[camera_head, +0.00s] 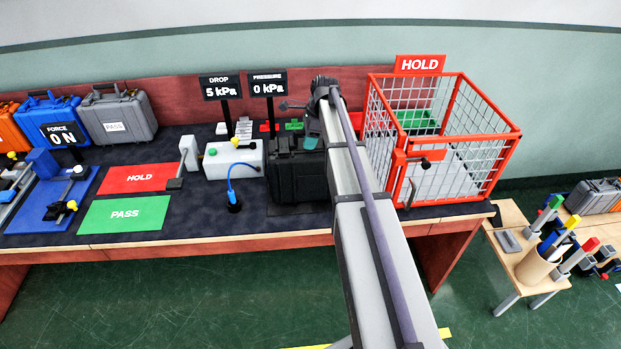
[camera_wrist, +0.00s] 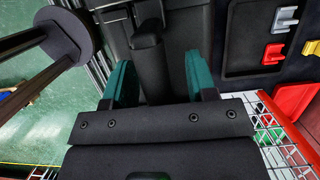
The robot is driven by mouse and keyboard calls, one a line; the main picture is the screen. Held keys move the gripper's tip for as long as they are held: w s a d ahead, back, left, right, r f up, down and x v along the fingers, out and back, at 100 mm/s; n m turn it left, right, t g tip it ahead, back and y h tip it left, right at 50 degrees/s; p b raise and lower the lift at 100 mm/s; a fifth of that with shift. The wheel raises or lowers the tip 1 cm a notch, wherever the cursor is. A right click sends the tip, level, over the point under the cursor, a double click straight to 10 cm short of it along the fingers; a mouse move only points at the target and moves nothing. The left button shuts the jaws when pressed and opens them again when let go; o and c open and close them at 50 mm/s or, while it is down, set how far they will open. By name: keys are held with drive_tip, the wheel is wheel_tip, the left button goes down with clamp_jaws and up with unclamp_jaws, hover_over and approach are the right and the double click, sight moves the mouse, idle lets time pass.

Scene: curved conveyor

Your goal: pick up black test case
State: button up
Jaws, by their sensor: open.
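The black test case (camera_head: 297,178) stands upright on the dark workbench, between the white pressure unit and the red cage. In the wrist view the black case (camera_wrist: 178,40) fills the upper middle. My gripper (camera_wrist: 160,82) has two teal fingers spread apart, with a black raised part of the case, perhaps its handle, showing between them. I cannot tell whether the fingers touch it. In the head view my gripper (camera_head: 311,141) is at the top right of the case, and my arm hides part of the case's right side.
The red wire HOLD cage (camera_head: 510,134) stands right of the case, close to my arm. The white unit (camera_head: 222,160) with a blue hose is at its left. Display signs (camera_head: 268,84) rise behind. Red HOLD (camera_head: 140,178) and green PASS (camera_head: 125,214) mats lie farther left.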

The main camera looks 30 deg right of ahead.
clamp_jaws()
idle(0.4)
idle(0.9)
